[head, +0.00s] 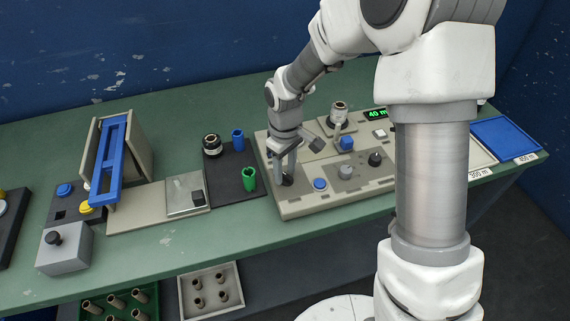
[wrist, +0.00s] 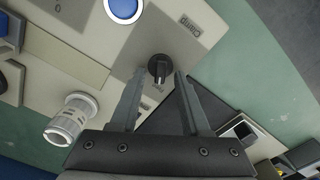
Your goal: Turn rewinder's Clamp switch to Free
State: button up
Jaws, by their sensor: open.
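The rewinder (head: 335,198) is a beige panel unit on the green bench. Its black rotary switch, apparently the Clamp switch (head: 288,181), sits at the unit's left front, partly hidden by my gripper. In the wrist view the switch (wrist: 158,64) shows as a round black knob with a raised grip bar. My gripper (head: 281,172) is open and points down over the switch. In the wrist view the fingertips (wrist: 159,80) lie on either side of the knob; I cannot tell whether they touch it.
A blue button (head: 320,184) and another black knob (head: 375,157) are on the same panel. A blue block (head: 345,143) and a spindle (head: 339,112) stand behind. A black mat (head: 233,160) with blue and green cups (head: 249,180) lies left. The bench front edge is close.

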aim_at(285, 174)
notch_tip(285, 174, up, 17)
jog(key=p, duration=0.3)
jog(key=shift+r, duration=0.2)
jog(key=s+d+r+m+t+p, duration=0.1)
jog(key=s+d+r+m+t, duration=0.1)
jog(key=s, duration=0.4)
jog(key=s+d+r+m+t+p, duration=0.1)
jog(key=s+d+r+m, duration=0.3)
jog(key=s+d+r, duration=0.1)
jog(key=s+d+r+m+t+p, duration=0.1)
jog(key=s+d+r+m+t, duration=0.1)
jog(key=s+d, duration=0.4)
notch_tip(285, 174, up, 3)
jog(key=s+m, duration=0.1)
jog(key=s, duration=0.1)
jog(key=shift+s+f+t, duration=0.2)
jog(key=shift+s+t, duration=0.1)
jog(key=shift+s, duration=0.1)
jog(key=shift+a, duration=0.15)
